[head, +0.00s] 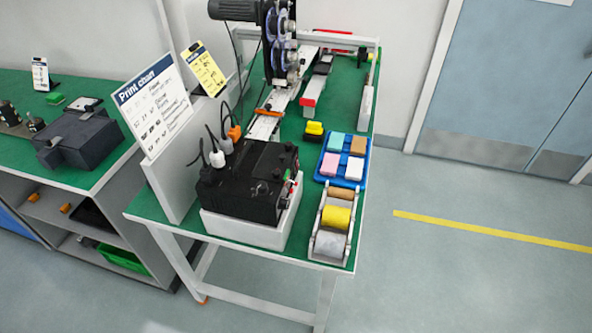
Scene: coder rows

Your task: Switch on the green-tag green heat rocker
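A black coder unit (235,190) sits on a white base (250,229) at the near end of the green-topped table. Its right side carries small dark knobs and a cluster of small red, white and green parts (291,181). They are too small to tell which is the green heat rocker, and I cannot read any tag or switch position. Neither of my grippers is in view.
A white sign (153,97) stands left of the unit. A blue tray (328,165) of coloured blocks and a rack of rolls (331,231) sit to its right. A conveyor (267,122) runs behind. Floor (450,275) on the right is clear.

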